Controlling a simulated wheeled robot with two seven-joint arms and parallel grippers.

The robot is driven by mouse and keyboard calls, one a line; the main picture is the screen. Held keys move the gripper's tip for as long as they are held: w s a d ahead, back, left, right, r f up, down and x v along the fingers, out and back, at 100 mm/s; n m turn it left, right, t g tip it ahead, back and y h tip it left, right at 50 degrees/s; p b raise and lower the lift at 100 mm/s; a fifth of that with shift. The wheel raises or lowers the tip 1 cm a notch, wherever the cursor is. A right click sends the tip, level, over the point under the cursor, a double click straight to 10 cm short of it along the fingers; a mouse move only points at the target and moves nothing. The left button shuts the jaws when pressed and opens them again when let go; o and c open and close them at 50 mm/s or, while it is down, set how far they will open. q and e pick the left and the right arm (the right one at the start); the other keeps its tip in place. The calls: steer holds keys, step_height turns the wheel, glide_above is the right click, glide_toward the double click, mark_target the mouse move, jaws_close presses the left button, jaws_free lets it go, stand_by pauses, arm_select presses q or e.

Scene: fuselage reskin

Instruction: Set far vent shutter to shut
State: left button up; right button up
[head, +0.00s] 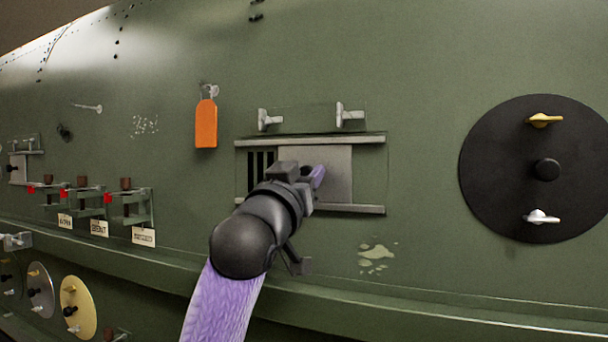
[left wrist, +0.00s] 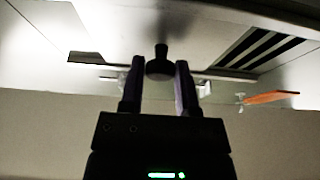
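The vent shutter is a pale grey sliding plate (head: 335,178) between two horizontal rails on the green fuselage wall. Dark slots (head: 258,170) show uncovered to its left in the head view. My left gripper (head: 314,175) is in front of the plate and hides part of it. In the left wrist view, the shutter's black knob (left wrist: 159,68) lies between the two fingertips. The fingers flank it closely on both sides; I cannot tell whether they press on it. The uncovered slots also show at upper right there. My right gripper is not in view.
Two grey latches (head: 350,115) are above the vent, and an orange tag (head: 206,124) hangs to its left. A black round panel (head: 500,190) with handles is at right. Labelled brackets (head: 131,208) and a small plate with a knob (head: 17,168) are farther left. A ledge runs below.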

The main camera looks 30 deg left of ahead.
arm_select(q)
jaws_close()
stand_by(0.9)
steer(key=shift+a, duration=0.1)
